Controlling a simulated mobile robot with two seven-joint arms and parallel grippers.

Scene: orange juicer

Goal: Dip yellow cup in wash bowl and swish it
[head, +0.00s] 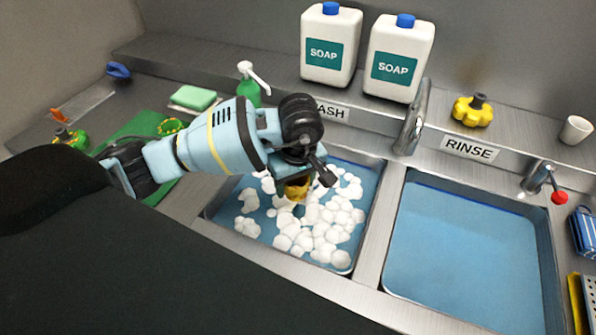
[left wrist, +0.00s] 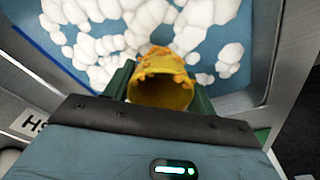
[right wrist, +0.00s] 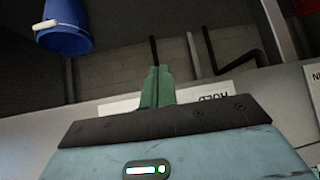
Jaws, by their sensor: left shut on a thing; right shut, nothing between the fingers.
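The yellow cup (left wrist: 162,82) is held between the green fingers of my left gripper (left wrist: 165,85) in the left wrist view, its open mouth facing the camera. Orange bits cling to its rim. In the head view the cup (head: 297,188) shows partly below my left gripper (head: 305,178), over the foam in the wash bowl (head: 372,215). Whether the cup touches the water is hard to tell. The wash bowl holds blue water with white foam clumps (head: 300,235). My right gripper (right wrist: 157,88) is shut and empty in the right wrist view, away from the sinks.
The rinse basin (head: 470,260) with plain blue water lies to the right. A faucet (head: 412,120) stands behind the divider. Two soap jugs (head: 330,45) and a green pump bottle (head: 249,85) stand at the back. A blue bucket (right wrist: 65,28) is in the right wrist view.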

